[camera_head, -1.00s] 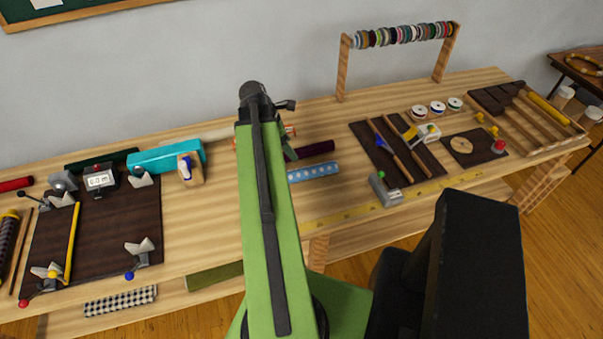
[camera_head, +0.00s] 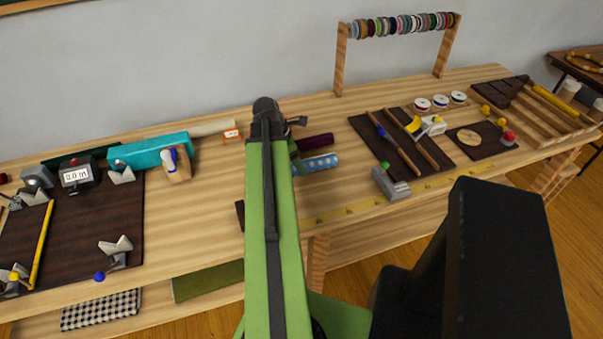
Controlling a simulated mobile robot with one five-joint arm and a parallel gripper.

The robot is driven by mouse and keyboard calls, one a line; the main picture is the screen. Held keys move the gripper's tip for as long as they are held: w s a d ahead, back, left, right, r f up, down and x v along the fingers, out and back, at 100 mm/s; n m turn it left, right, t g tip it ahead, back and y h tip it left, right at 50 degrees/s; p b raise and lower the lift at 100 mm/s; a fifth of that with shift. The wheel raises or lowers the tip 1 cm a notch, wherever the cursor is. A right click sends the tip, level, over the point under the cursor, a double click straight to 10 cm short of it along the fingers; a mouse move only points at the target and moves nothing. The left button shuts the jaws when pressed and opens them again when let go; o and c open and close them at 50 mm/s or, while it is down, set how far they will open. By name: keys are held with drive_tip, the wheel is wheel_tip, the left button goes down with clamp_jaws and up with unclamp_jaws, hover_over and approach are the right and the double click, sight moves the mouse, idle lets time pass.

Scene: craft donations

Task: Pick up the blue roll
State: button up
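The blue roll (camera_head: 320,163) is light blue with pale dots. It lies on the wooden bench, just right of my green arm and in front of a dark maroon roll (camera_head: 316,142). Its left end is hidden behind the arm and a dark part at the arm's end. My gripper (camera_head: 297,160) is mostly hidden behind my arm, close to the roll's left end. I cannot see its fingertips, whether it touches the roll, or whether it is open.
A teal box (camera_head: 148,152) and dark board (camera_head: 90,235) with clamps are at left. A grey block tool (camera_head: 390,185) and a dark mat (camera_head: 435,153) with sticks lie right. A ribbon rack (camera_head: 341,60) stands behind. Bare wood lies left of the arm.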

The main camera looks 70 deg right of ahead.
drive_tip(key=b+x, duration=0.1)
drive_tip(key=x, duration=0.2)
drive_tip(key=shift+w+f+b, duration=0.1)
drive_tip(key=shift+f+b, duration=0.05)
drive_tip(key=shift+b, duration=0.25)
drive_tip(key=shift+c, duration=0.4)
drive_tip(key=c, duration=1.5)
drive_tip(key=shift+r, duration=0.25)
